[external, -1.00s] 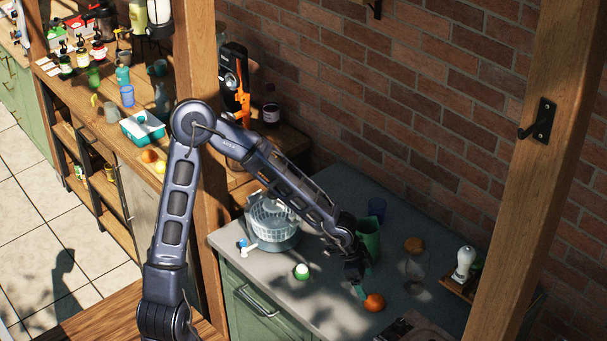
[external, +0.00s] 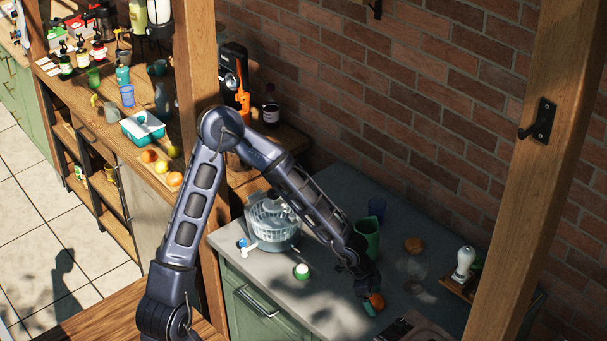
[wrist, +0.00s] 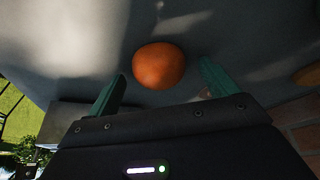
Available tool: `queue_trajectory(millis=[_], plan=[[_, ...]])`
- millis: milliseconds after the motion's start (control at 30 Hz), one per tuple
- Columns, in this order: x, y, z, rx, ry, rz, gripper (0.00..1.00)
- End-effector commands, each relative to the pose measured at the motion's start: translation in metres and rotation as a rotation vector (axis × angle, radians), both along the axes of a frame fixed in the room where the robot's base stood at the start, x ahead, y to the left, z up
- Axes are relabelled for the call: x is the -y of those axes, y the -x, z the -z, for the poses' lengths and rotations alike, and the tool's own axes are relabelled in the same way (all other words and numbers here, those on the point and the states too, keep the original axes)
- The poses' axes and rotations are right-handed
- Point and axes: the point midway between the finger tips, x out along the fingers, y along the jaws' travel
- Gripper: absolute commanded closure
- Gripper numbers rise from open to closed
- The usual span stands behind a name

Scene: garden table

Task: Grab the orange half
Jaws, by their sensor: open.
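The orange half (external: 377,300) lies on the grey countertop (external: 335,270) near its front right part. In the wrist view the orange half (wrist: 159,66) shows as a rounded orange shape, its cut side not visible. My gripper (external: 370,304) is low at the orange half and partly covers it in the external view. In the wrist view my open gripper (wrist: 163,72) has its two teal fingers on either side of the orange half, with gaps showing on both sides. Nothing is held.
A green jug (external: 367,238), a blue cup (external: 377,207) and a corked glass jar (external: 415,265) stand behind my gripper. A salad spinner (external: 272,222) and a small green-and-white item (external: 301,271) are to the left. More fruit (external: 149,156) lies on the wooden counter.

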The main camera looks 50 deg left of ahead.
Motion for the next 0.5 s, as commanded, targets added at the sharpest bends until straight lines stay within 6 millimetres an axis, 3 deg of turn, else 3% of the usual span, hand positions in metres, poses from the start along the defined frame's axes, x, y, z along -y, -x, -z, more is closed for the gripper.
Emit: queue_trajectory(millis=[300, 500], plan=[[0.0009, -0.0006, 0.0025, 0.0, 0.0, 0.001, 0.16], [0.0008, -0.0006, 0.0023, 0.0, 0.0, 0.001, 0.56]])
